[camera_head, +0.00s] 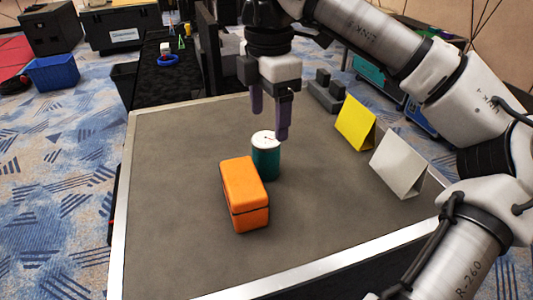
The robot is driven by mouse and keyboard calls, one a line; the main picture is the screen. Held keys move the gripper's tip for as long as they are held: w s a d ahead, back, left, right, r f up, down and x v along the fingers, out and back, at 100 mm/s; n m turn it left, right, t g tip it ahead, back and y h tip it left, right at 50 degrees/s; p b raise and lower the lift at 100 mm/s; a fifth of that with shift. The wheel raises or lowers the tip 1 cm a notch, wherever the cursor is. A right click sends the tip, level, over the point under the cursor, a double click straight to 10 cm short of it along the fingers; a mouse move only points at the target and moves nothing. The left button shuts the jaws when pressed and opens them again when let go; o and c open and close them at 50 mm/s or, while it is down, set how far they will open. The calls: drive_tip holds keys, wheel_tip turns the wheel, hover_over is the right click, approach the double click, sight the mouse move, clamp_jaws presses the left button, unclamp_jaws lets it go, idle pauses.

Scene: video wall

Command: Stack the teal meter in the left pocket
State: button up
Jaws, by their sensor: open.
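The teal meter (266,163), a teal cylinder with a white dial face on top, stands upright on the grey table (175,240) near its middle. My gripper (269,126) is open and points down just above the meter. Its fingers look apart, and nothing shows between them. One fingertip overlaps the meter's top edge in the picture; I cannot tell whether it touches. I cannot make out a left pocket for sure. A dark grey blocky piece (324,96) stands at the back right of the gripper, and its shape is partly unclear.
An orange box (245,193) stands close in front of the meter, to its left. A yellow folded card (356,122) and a white folded card (399,163) stand at the table's right. My arm covers the upper right. The table's left and front are clear.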

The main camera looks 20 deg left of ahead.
sight(266, 138)
drive_tip(key=shift+s+a+f+p, duration=0.1)
drive_tip(key=shift+f+p, duration=0.25)
drive_tip(key=shift+f, duration=0.8)
drive_tip(key=shift+s+d+f+p, duration=0.15)
drive_tip(key=shift+f+p, duration=0.2)
drive_tip(key=shift+f, duration=0.8)
drive_tip(key=shift+s+a+f+p, duration=0.15)
drive_tip(key=shift+f+p, duration=0.2)
drive_tip(key=shift+f, duration=0.8)
drive_tip(key=c, duration=1.2)
drive_tip(key=shift+r, duration=0.1)
